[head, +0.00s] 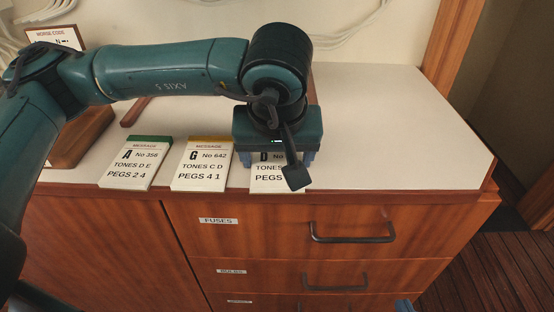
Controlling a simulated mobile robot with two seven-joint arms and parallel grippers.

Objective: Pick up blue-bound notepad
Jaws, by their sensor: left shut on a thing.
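Three message notepads lie in a row along the front of the cabinet top. The left one, marked A (134,168), has a green binding, and the middle one, marked G (202,167), has a yellow binding. The right one, marked D (270,183), is partly covered by my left gripper (277,160), so its binding is hidden and I cannot see its colour. My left gripper points down over the D notepad, shut on it with a finger at each side. A small blue-grey tip of my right gripper (403,305) shows at the bottom edge; its jaws are out of sight.
The white cabinet top (390,130) is clear to the right. Drawers with dark handles (352,238) are below its front edge. A wooden stand (80,140) and a Morse code card (56,37) are at the left, partly behind my arm.

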